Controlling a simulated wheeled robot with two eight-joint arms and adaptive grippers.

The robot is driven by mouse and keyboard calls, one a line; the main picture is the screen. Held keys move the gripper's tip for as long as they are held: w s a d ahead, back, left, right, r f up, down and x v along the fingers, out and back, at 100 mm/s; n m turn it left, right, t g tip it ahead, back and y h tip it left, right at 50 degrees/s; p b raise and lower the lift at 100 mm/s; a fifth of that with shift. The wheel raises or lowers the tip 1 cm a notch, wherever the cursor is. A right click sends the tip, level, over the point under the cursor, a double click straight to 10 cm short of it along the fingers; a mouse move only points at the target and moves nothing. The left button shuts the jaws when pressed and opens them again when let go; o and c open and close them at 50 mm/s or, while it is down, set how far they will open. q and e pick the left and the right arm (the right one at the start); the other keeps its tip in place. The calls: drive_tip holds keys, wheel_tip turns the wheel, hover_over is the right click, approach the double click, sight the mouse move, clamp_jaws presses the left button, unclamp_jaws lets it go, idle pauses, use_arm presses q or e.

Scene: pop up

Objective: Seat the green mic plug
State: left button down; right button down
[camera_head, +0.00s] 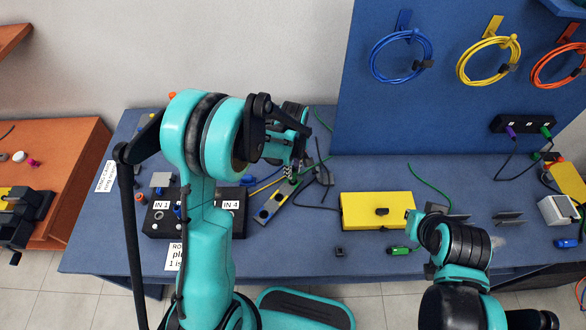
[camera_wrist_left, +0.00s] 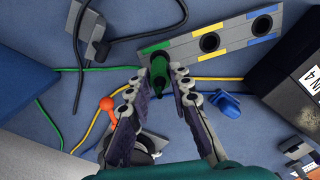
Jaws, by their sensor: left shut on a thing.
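The green mic plug (camera_wrist_left: 158,68) is between the fingertips of my left gripper (camera_wrist_left: 159,82), which is shut on it. The plug's far end is at the green-marked end of a grey strip (camera_wrist_left: 181,46) with round holes; that hole is mostly hidden behind the plug. I cannot tell whether the plug is in the hole or just above it. The blue-marked and yellow-marked holes look empty. In the head view my left gripper (camera_head: 292,168) is over the upper end of the strip (camera_head: 271,207), partly hidden by my arm.
A black box labelled IN 1 and IN 4 (camera_head: 157,225) stands left of the strip. A yellow box (camera_head: 375,211) is to the right. A blue plug (camera_wrist_left: 227,105), an orange-tipped piece (camera_wrist_left: 107,104) and loose cables lie near the gripper. Another green connector (camera_head: 398,250) lies near the front.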

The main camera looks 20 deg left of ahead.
use_arm(q)
drive_tip(key=shift+f+b, duration=0.9)
drive_tip(key=shift+f, duration=0.15)
drive_tip(key=c, duration=1.3)
unclamp_jaws()
wheel_tip(320, 180, up, 12)
